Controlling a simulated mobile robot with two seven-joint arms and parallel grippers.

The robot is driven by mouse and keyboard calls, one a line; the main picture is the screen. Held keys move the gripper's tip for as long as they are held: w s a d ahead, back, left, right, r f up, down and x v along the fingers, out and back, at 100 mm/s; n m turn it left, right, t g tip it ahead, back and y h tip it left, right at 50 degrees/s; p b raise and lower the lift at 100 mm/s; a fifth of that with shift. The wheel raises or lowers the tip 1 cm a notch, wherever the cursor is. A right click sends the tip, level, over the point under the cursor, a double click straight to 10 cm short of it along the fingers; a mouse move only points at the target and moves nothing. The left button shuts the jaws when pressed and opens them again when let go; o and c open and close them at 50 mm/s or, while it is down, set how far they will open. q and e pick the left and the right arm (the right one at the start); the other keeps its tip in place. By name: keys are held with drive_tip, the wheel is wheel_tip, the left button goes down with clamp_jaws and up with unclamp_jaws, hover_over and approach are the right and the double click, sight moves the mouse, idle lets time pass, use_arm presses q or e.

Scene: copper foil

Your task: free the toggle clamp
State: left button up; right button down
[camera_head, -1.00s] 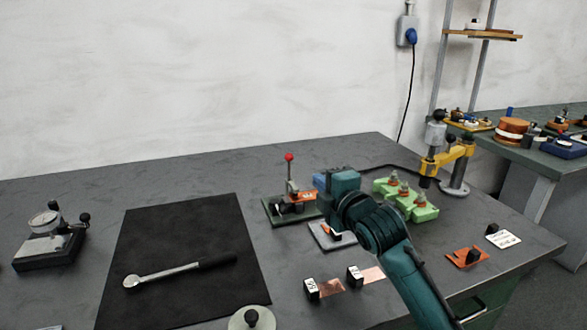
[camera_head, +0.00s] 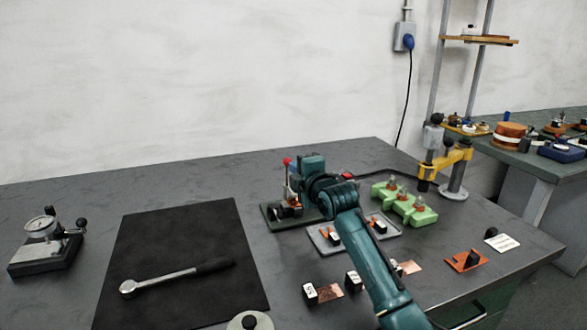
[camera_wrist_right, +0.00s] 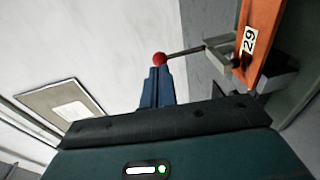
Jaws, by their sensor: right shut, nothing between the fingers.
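The toggle clamp (camera_head: 285,212) stands on a green base near the middle of the table. Its lever stands up, with a red ball knob (camera_head: 287,161) on top. My right gripper (camera_head: 295,171) is beside the knob, its body hiding part of the clamp. In the right wrist view the shut blue fingers (camera_wrist_right: 157,88) end right at the red knob (camera_wrist_right: 159,59); I cannot tell whether they touch it. The lever runs from the knob to a metal bracket, near an orange plate (camera_wrist_right: 262,40) labelled 29. My left gripper is not in view.
A grey tray (camera_head: 318,241) with foil pieces lies partly under my right arm. A green block (camera_head: 405,207) with several posts is to the right. A black mat (camera_head: 180,245) with a wrench (camera_head: 170,279) lies left. Labelled blocks (camera_head: 310,294) stand in front.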

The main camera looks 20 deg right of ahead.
drive_tip(key=shift+w+a+f, duration=0.1)
drive_tip(key=shift+w, duration=0.95)
